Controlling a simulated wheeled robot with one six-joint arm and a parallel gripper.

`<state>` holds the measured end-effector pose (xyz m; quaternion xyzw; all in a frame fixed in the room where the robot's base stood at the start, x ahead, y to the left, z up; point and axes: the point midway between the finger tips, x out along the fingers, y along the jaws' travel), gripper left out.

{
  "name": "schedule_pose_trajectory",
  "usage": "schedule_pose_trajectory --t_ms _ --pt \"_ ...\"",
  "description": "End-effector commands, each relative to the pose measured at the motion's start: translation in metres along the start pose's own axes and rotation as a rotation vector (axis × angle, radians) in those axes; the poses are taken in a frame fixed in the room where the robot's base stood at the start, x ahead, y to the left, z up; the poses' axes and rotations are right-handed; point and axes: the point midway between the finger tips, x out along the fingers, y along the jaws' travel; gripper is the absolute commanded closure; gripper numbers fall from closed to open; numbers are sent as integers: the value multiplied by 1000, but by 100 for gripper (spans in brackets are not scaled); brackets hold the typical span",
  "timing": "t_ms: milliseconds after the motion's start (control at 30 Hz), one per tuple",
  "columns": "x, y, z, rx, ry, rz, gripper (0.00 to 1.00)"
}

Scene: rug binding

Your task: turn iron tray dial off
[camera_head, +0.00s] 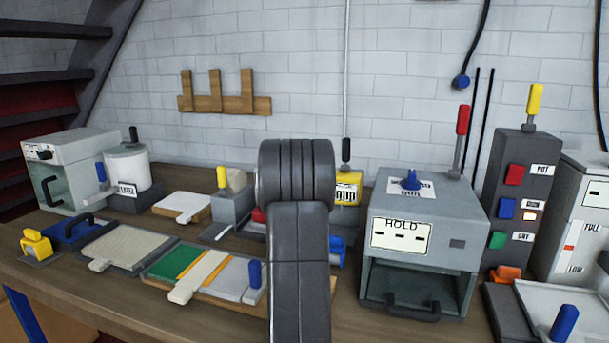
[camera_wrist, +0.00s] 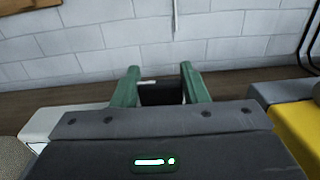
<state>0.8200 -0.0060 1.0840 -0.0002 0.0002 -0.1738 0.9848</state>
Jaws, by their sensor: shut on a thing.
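In the wrist view, my gripper (camera_wrist: 159,82) has its two green fingers shut on a dark block (camera_wrist: 162,93). A thin pale mark shows at the block's top edge. I cannot tell whether this block is the iron tray dial. In the head view, my arm hides the gripper and what it holds. Of the dials in sight, a blue one (camera_head: 410,180) sits on a white label on top of the grey HOLD box (camera_head: 457,212). I cannot make out which thing is the iron tray.
A yellow unit (camera_head: 348,178) with a black lever stands just right of my arm. Left of my arm are a grey block with a yellow handle (camera_head: 222,177) and a tray with green and cream strips (camera_head: 165,265). A dark button tower (camera_head: 520,190) stands at right. A brick wall closes the back.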

Motion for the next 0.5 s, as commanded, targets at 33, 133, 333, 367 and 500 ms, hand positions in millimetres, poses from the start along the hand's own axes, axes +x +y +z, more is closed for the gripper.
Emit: schedule_pose_trajectory --t_ms 33,133,333,367,500 --pt "0 -1 -4 0 -2 9 83" --pt "0 -1 -3 0 -2 27 83" --pt "0 0 0 1 -1 47 83" --pt "0 0 0 1 -1 49 83" --pt "0 0 1 0 0 52 83"
